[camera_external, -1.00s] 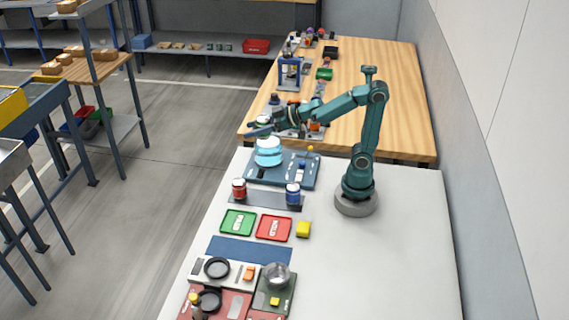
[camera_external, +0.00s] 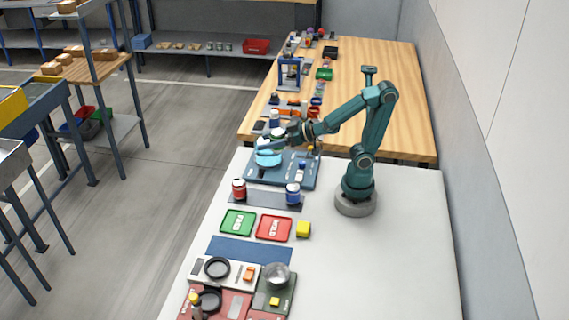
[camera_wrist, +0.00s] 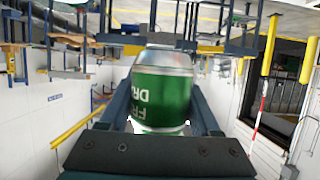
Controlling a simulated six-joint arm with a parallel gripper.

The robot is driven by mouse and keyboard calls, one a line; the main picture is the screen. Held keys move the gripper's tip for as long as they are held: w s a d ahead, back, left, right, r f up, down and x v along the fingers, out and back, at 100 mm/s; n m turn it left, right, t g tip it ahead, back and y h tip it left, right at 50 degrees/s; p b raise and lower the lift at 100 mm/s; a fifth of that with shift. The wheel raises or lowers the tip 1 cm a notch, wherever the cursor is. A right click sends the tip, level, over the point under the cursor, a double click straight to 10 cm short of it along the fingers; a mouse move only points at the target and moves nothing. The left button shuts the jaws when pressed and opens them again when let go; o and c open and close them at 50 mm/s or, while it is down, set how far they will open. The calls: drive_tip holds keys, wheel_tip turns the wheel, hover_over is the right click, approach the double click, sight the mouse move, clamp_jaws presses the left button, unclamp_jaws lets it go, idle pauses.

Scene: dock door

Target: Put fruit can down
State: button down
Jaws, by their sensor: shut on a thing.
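My gripper (camera_external: 272,143) is shut on a green and silver can, the fruit can (camera_wrist: 163,88), whose fingers stand on both sides of it in the wrist view. The can's green label carries white lettering, only partly readable. In the external view the gripper is over the far end of the white table, just above a light blue round object (camera_external: 268,159) on a dark blue board (camera_external: 285,181). The gripper partly hides that object. Whether the can touches anything below is too small to tell.
A red can (camera_external: 239,188) and a blue can (camera_external: 292,194) stand on a grey strip nearer the camera. The wooden table (camera_external: 370,75) behind holds clutter. The white table's right side is clear.

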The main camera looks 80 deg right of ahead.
drive_tip(key=w+d+r+n+y, duration=0.1)
drive_tip(key=w+d+r, duration=0.1)
drive_tip(key=w, duration=0.3)
drive_tip(key=shift+d+r, duration=0.4)
drive_tip(key=shift+d, duration=0.35)
idle(0.5)
drive_tip(key=shift+w, duration=0.15)
hover_over(260, 141)
wheel_tip(260, 141, down, 7)
drive_tip(key=shift+r, duration=0.1)
drive_tip(key=shift+f, duration=1.9)
drive_tip(key=shift+f, duration=0.25)
